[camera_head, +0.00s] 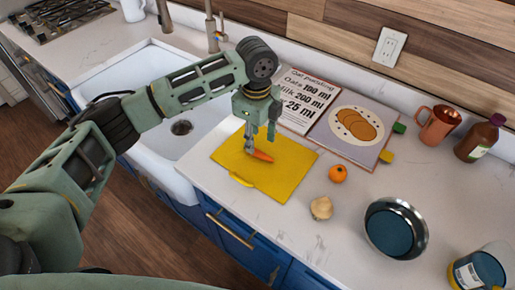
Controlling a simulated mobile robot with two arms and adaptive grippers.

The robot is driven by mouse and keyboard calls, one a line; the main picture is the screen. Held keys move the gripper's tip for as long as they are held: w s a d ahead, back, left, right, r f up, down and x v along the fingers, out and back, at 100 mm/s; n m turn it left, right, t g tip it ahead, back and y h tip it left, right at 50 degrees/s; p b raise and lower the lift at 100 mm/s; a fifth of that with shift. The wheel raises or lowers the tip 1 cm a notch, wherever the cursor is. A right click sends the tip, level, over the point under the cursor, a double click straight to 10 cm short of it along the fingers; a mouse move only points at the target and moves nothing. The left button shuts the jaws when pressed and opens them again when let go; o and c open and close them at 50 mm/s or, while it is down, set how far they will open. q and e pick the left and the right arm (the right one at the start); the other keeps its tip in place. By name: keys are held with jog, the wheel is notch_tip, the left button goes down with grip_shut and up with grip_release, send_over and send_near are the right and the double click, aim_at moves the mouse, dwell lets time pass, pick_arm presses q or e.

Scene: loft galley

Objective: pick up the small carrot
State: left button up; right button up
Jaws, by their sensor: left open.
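The small carrot (263,156) is orange and lies on the yellow cutting board (290,172), on the counter to the right of the sink. My left gripper (259,143) points down over the board, right at the carrot. Its fingers are open and hide part of the carrot's left end. I cannot tell whether the fingers touch the carrot. My right gripper does not show.
An open recipe book (307,127) lies behind the board. An orange fruit (338,174), a pale bulb-like item (321,208), a pan (372,242), a copper mug (438,125) and a brown bottle (477,140) stand to the right. The white sink (160,84) is left.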

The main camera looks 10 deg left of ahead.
aim_at(257, 150)
pick_arm(q)
notch_tip(257, 150, down, 4)
jog(key=shift+r+p, duration=0.1)
jog(key=shift+p, duration=0.75)
jog(key=shift+w+f, duration=0.2)
jog(key=shift+f, duration=0.55)
grip_shut()
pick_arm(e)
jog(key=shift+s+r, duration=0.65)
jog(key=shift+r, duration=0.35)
